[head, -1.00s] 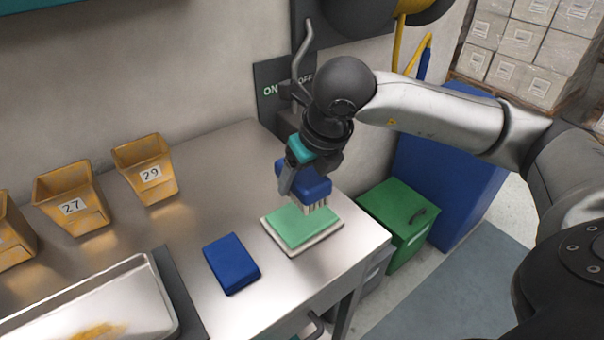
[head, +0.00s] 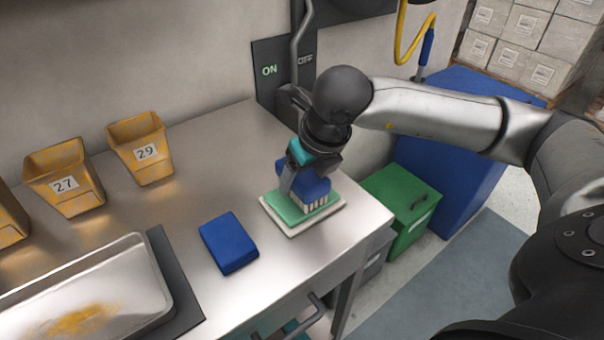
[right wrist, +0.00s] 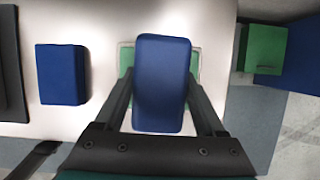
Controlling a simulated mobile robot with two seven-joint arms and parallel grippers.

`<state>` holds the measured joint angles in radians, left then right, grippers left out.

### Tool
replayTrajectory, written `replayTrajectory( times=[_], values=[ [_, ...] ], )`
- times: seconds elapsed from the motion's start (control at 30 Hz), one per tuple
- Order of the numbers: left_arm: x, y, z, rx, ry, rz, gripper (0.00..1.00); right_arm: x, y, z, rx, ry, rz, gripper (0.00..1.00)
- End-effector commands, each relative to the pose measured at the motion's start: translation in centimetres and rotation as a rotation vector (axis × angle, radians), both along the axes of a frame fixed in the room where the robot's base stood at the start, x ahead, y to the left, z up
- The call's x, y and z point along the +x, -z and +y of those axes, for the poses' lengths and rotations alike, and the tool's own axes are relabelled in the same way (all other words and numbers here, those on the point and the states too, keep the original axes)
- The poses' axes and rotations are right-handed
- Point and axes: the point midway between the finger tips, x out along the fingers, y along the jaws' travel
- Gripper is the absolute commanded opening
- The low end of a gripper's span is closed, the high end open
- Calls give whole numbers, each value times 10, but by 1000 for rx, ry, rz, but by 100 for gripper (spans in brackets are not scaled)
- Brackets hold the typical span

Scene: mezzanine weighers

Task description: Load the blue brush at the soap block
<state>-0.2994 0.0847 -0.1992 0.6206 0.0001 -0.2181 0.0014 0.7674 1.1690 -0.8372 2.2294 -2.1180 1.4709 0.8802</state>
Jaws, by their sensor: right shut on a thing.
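The blue brush (head: 309,190) has a blue back and pale bristles pointing down. My right gripper (head: 290,183) is shut on the brush; in the right wrist view the brush (right wrist: 161,84) sits between the two fingers (right wrist: 160,100). The soap block (head: 286,208) is a green slab on a white tray (head: 294,234) near the table's right end. The bristles are down at the green top and appear to touch it. The brush hides part of the block from the wrist camera. My left gripper is not in view.
A blue block-like pad (head: 228,243) lies left of the soap. A metal tray (head: 150,262) with orange residue stands on a dark plate at lower left. Yellow bins (head: 141,150) line the wall. A green box (head: 400,205) stands beyond the table's right edge.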

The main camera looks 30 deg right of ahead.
Motion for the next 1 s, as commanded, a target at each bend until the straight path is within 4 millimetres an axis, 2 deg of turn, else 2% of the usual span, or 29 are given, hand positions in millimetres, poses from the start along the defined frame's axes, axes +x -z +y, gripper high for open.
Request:
replayTrajectory(
  times=[1.0],
  values=[
    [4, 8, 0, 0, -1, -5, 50, 0, 7, 0, 0, 0, -1, 28]
  ],
)
